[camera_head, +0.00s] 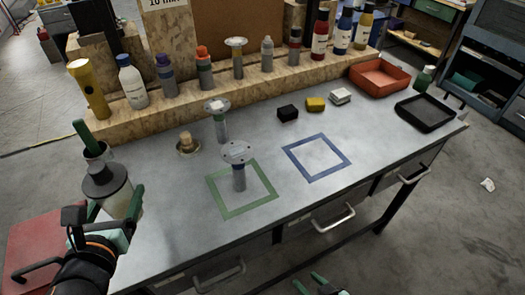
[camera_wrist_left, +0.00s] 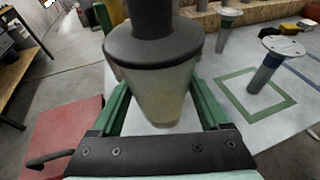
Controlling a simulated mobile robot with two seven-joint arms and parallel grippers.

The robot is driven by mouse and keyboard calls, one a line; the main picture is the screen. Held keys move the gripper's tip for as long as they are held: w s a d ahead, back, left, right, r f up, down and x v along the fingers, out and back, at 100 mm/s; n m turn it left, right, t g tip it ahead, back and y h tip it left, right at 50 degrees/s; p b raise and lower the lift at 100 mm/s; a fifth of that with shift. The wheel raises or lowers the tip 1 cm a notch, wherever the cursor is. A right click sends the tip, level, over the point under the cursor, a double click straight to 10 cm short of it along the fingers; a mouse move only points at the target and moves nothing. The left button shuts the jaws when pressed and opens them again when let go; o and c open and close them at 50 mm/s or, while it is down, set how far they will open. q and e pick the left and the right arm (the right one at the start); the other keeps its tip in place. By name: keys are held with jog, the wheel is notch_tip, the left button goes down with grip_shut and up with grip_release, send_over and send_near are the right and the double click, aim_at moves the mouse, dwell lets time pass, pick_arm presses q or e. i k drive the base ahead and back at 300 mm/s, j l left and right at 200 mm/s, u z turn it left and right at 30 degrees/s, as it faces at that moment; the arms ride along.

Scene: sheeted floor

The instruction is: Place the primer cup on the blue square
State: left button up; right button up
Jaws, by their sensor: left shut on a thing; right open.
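The primer cup, a translucent beige cup with a dark grey lid (camera_head: 118,198), is at the left end of the bench. My left gripper (camera_head: 104,228) is shut around it; in the left wrist view the cup (camera_wrist_left: 155,90) stands between the green fingers. Whether its base touches the bench cannot be told. The blue square (camera_head: 331,172) is a tape outline at the bench's middle right, and it is empty. My right gripper (camera_head: 320,285) is at the bottom edge, open and empty, in front of the bench.
A green taped square (camera_head: 250,208) holds a grey post with a round flanged top (camera_head: 238,170). A similar post (camera_head: 218,118) stands behind it. Small blocks (camera_head: 316,104), a red tray (camera_head: 379,76) and a black tray (camera_head: 425,112) lie further back. A wooden shelf carries several bottles.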

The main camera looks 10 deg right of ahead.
aim_at(316, 156)
jog(key=k+l, duration=0.1)
jog(key=l, duration=0.65)
jog(key=i+l, duration=0.1)
jog(key=l, duration=0.8)
jog(key=i+l, duration=0.15)
jog(key=l, duration=0.3)
